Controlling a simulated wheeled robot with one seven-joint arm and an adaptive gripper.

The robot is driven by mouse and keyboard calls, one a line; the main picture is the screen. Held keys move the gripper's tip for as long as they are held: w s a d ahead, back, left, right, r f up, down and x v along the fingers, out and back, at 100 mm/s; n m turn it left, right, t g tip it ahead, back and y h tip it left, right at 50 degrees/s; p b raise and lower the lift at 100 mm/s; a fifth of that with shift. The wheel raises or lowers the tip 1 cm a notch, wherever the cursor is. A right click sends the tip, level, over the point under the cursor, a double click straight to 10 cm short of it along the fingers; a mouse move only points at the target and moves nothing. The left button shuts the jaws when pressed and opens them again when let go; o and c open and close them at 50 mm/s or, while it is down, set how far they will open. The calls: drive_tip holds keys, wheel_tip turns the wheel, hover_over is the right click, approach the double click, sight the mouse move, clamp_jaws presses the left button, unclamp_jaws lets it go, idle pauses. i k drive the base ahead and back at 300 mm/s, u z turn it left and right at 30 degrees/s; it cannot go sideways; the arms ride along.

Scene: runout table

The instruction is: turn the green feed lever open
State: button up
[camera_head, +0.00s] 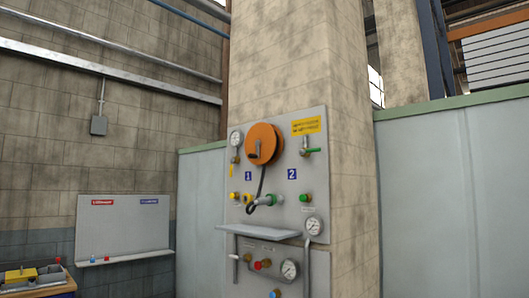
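The green feed lever (314,150) is small in the picture. It sits on a valve at the upper right of the grey wall panel (325,175), below a yellow sign (306,126). Its handle points to the right and looks roughly level. A blue plate with a 2 (292,174) is below and left of it. My gripper does not show in this view, so its distance from the lever cannot be told.
An orange hose reel (263,144), a gauge (236,138) and a yellow lever (231,170) are left of the green lever. A grey shelf (258,232) juts out below. A workbench (38,291) stands at the lower left.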

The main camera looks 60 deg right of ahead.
sight(302, 151)
drive_tip(key=u, duration=0.05)
drive_tip(key=i, duration=0.95)
drive_tip(key=z, duration=1.15)
